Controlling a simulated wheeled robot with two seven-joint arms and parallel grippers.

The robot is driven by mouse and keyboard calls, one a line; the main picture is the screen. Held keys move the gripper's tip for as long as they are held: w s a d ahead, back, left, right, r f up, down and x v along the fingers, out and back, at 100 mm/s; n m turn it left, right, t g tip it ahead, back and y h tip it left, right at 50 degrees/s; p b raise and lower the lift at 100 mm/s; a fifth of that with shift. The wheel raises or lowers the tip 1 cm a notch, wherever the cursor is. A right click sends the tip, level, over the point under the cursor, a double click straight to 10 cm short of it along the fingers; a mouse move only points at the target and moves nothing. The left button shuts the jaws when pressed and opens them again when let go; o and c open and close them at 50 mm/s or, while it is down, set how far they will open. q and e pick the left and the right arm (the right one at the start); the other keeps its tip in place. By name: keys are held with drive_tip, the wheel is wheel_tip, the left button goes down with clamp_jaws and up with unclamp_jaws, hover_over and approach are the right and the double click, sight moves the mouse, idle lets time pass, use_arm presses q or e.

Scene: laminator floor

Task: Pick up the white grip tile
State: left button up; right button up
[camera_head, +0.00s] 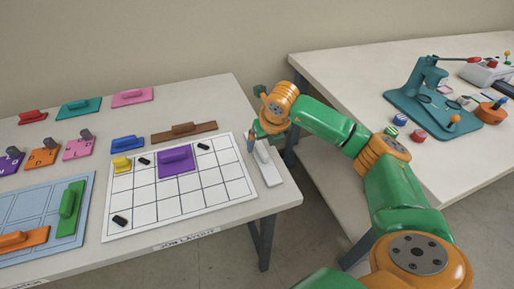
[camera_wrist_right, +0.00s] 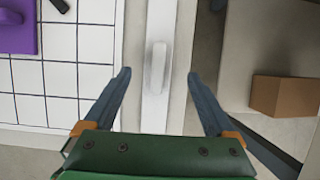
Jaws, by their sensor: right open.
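The white grip tile (camera_head: 270,174) is a narrow white strip with a raised white grip, lying at the right edge of the left table, beside the gridded white board (camera_head: 230,189). In the right wrist view the white grip tile (camera_wrist_right: 153,112) runs up the middle of the picture. My right gripper (camera_head: 257,143) is over the tile's far end in the head view. In the right wrist view its open fingers (camera_wrist_right: 158,73) stand on either side of the raised grip, with gaps on both sides. Nothing is held. My left gripper is not in view.
More coloured grip tiles lie to the left. A second table (camera_head: 345,72) with a teal press (camera_head: 425,85) stands right. A brown box (camera_wrist_right: 284,96) shows in the wrist view.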

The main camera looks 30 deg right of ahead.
sight(262, 148)
drive_tip(key=x, duration=0.4)
drive_tip(key=shift+w+f, duration=0.15)
drive_tip(key=shift+w, duration=0.15)
drive_tip(key=shift+s, duration=0.15)
drive_tip(key=c, duration=0.6)
clamp_jaws()
